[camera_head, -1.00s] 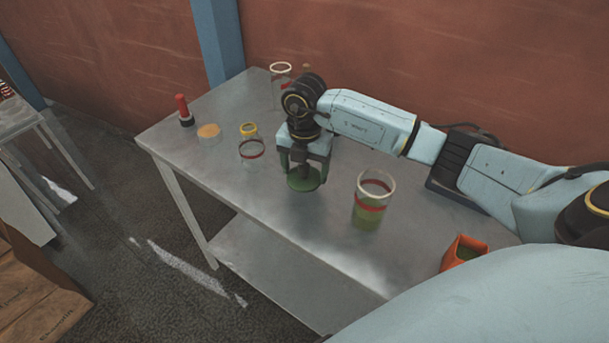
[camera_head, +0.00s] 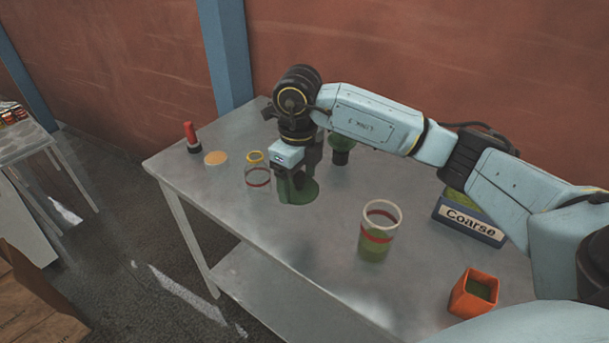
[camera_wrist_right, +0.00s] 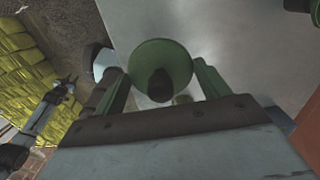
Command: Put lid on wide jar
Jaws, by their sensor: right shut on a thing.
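My right gripper (camera_head: 297,180) is shut on a round green lid (camera_head: 299,192) with a dark knob. The lid hangs over the table in the head view and also shows between the fingers in the right wrist view (camera_wrist_right: 160,60). A short clear jar (camera_head: 257,183) with a red band stands just left of the lid. A taller clear jar (camera_head: 378,236) with a red band and green contents stands to the right, its top open. Which one is the wide jar I cannot tell. What seems to be my left gripper (camera_wrist_right: 66,84) shows small at the left of the wrist view.
A yellow ring-shaped item (camera_head: 255,157), tan disc (camera_head: 215,158) and red-handled item (camera_head: 191,137) are at the table's left end. A dark green item (camera_head: 341,148) stands behind my gripper. A "Coarse" bin (camera_head: 468,222) and orange container (camera_head: 474,293) are at right. The front middle is clear.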

